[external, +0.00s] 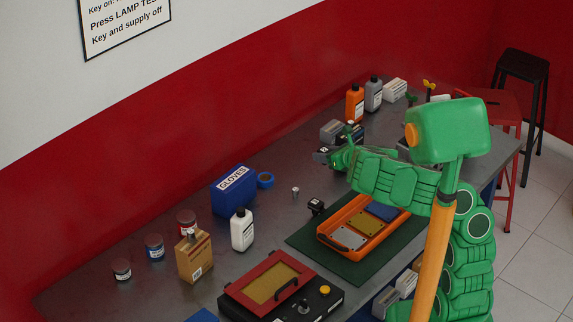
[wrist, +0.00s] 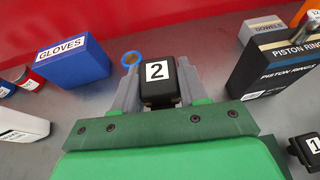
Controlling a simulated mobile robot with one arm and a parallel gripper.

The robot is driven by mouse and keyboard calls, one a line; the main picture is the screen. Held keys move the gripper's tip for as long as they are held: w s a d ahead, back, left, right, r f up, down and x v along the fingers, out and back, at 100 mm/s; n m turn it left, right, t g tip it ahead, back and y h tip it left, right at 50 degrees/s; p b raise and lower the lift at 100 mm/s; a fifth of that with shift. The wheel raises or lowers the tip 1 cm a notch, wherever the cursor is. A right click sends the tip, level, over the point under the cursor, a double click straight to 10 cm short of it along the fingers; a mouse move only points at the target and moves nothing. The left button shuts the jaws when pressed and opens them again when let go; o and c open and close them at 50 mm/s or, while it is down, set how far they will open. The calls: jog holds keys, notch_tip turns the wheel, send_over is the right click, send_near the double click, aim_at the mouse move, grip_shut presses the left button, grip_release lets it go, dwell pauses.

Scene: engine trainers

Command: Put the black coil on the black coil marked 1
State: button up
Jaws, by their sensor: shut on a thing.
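My gripper (wrist: 158,75) is shut on a black coil marked 2 (wrist: 157,88), with a grey finger on each side of it. In the external view my gripper (external: 330,156) holds this coil above the bench, out toward the wall side. The black coil marked 1 (wrist: 312,150) is at the lower right edge of the wrist view, partly cut off and apart from the held coil. In the external view a small black part (external: 316,206) stands by the green mat; its marking is unreadable there.
A piston rings box (wrist: 275,65) and a dowels box (wrist: 262,28) stand right of my gripper. The blue gloves box (external: 234,192) and blue tape roll (external: 265,180) are left. An orange tray (external: 325,238) lies on the green mat (external: 302,236). Bottles stand farther back.

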jog(key=s+d+r, duration=0.3)
jog(key=d, duration=0.8)
jog(key=s+d+r, duration=0.2)
jog(key=d+r, duration=0.1)
jog(key=d, duration=0.9)
jog(key=shift+n+g, duration=0.3)
jog(key=shift+g, duration=0.1)
jog(key=w+f, duration=0.2)
jog(key=w, duration=0.2)
jog(key=w+a+f, duration=0.1)
jog(key=w+f, duration=0.5)
jog(key=w, duration=0.1)
jog(key=shift+w+a+f, duration=0.15)
jog(key=shift+w+a, duration=0.2)
jog(key=shift+w+a+f, duration=0.15)
jog(key=shift+w+f, duration=0.5)
jog(key=shift+f, duration=0.05)
jog(key=shift+w+f, duration=0.1)
jog(key=shift+f, duration=1.5)
jog(key=shift+f, duration=0.15)
jog(key=o, duration=1.1)
jog(key=shift+o, duration=0.2)
